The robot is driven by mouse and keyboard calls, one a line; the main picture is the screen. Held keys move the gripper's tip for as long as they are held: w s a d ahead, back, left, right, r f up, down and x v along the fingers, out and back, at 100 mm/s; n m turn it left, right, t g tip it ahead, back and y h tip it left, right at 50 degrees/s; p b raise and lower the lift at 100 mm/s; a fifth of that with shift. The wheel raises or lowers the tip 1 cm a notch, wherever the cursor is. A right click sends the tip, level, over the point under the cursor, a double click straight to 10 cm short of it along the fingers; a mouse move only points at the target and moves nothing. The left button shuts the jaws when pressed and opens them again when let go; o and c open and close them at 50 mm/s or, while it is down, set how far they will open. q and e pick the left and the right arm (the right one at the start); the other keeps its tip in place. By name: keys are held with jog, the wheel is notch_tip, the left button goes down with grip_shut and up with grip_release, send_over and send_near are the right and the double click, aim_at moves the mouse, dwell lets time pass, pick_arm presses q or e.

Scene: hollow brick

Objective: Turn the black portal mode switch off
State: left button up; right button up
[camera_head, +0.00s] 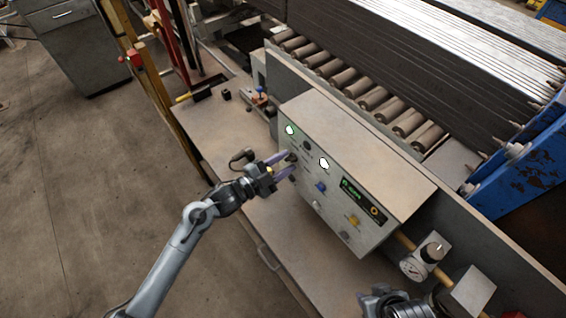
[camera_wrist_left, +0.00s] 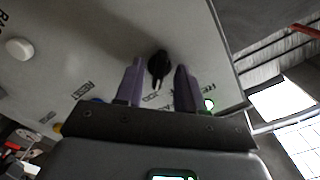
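The grey control box (camera_head: 300,185) has knobs, lit white-green lamps and a small green display on its face. My left gripper (camera_head: 285,165) is at the left part of that face, with purple fingers pointing at it. In the left wrist view, a black rotary switch (camera_wrist_left: 158,66) sits between the open fingers (camera_wrist_left: 160,88), with a visible gap to each finger. The same switch shows partly in the head view (camera_head: 291,157). Another black knob (camera_head: 306,145) is close by. Labels are too small to tell the switch's mode. Part of my right arm shows at the bottom right; its fingers are not seen.
A blue knob (camera_head: 321,187), a yellow knob (camera_head: 354,220) and a display (camera_head: 362,199) share the panel. A roller conveyor (camera_head: 345,77) lies behind the box. The bench (camera_head: 225,150) has small items at its far end.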

pick_arm(q)
grip_shut()
jog(key=shift+n, duration=0.3)
jog(key=n+p, duration=0.2)
jog(key=n, duration=0.1)
jog(key=shift+r, duration=0.1)
jog(key=n+p, duration=0.1)
jog(key=n, duration=0.2)
jog(key=shift+n+p, duration=0.3)
jog(key=shift+p, duration=0.1)
jog(key=shift+n+p, duration=0.4)
jog(key=shift+n, duration=0.5)
grip_release()
jog(key=shift+s, duration=0.1)
